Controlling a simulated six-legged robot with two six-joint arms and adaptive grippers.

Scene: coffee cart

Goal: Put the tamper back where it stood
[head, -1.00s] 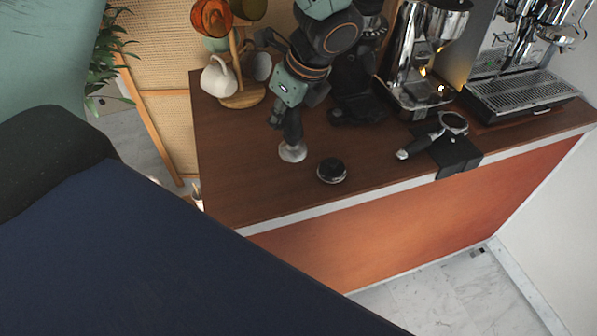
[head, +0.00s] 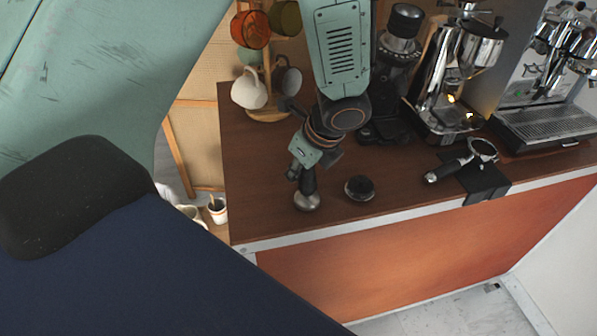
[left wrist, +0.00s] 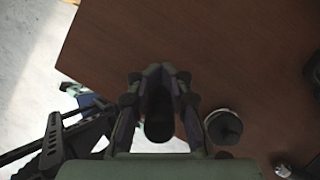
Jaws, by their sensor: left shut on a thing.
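The tamper, with a dark handle and a round silver base (head: 307,202), is upright in my left gripper (head: 303,178) in the head view. Its base is at the counter's front left, left of a black round puck-like tool (head: 360,188). I cannot tell whether the base touches the wood. In the left wrist view, the fingers of my left gripper (left wrist: 158,95) close around the dark tamper handle (left wrist: 159,122); its base is hidden there. The round tool also shows to the right of the fingers (left wrist: 224,126). My right gripper is not in view.
The brown counter (head: 265,165) has a pale front edge close to the tamper. A mug tree (head: 268,112) stands behind left. A grinder (head: 398,55), a portafilter (head: 452,168) on a black mat (head: 484,184) and an espresso machine (head: 550,115) are to the right.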

